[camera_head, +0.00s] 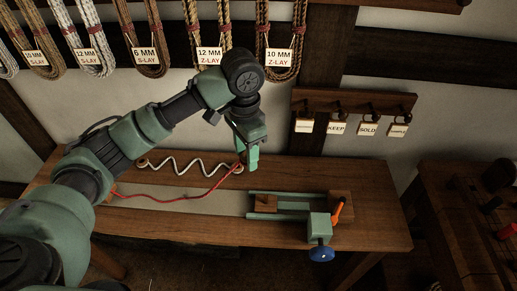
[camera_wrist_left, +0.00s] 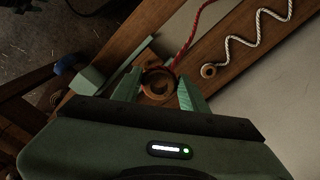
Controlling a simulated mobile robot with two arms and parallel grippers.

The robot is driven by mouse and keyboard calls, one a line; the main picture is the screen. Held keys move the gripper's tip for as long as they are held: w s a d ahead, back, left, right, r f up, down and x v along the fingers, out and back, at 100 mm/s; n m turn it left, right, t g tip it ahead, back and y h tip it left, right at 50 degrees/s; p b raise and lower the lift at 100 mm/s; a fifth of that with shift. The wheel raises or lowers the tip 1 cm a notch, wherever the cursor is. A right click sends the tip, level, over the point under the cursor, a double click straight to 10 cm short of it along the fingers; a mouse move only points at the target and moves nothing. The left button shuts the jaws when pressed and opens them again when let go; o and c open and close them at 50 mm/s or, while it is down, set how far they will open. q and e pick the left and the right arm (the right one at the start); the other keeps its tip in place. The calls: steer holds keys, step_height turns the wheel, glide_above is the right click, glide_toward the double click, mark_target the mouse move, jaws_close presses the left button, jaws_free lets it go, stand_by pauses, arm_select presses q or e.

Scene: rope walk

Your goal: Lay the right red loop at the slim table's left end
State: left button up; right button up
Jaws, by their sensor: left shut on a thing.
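My left gripper (camera_head: 252,162) is low over the slim wooden table (camera_head: 375,200), right of the table's middle. Its green fingers (camera_wrist_left: 158,92) are shut on the right red loop (camera_wrist_left: 158,82), a ring with a red rope (camera_wrist_left: 192,38) leading away from it. In the head view the red rope (camera_head: 190,200) curves from near the gripper down and left to the table's left part, where my arm hides the area by its left end. Whether the loop touches the table I cannot tell. My right gripper is not in view.
A zigzag white rope (camera_head: 185,166) with an end ring (camera_wrist_left: 208,70) lies behind the red rope. A vise with a blue knob (camera_head: 321,254) and an orange handle (camera_head: 337,211) is at the table's right. Rope coils (camera_head: 282,40) and a tag rack (camera_head: 355,103) hang on the wall.

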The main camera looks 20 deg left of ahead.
arm_select(q)
steer(key=s+a+p, duration=0.3)
steer(key=a, duration=0.6)
steer(key=s+a+p, duration=0.3)
steer(key=a, duration=0.6)
steer(key=s+a+p, duration=0.2)
steer(key=s+a, duration=0.1)
steer(key=a, duration=0.7)
steer(key=s+a+p, duration=0.3)
steer(key=s+a, duration=0.1)
steer(key=a, duration=0.7)
steer(key=shift+s+a, duration=0.15)
steer(key=shift+a, duration=0.1)
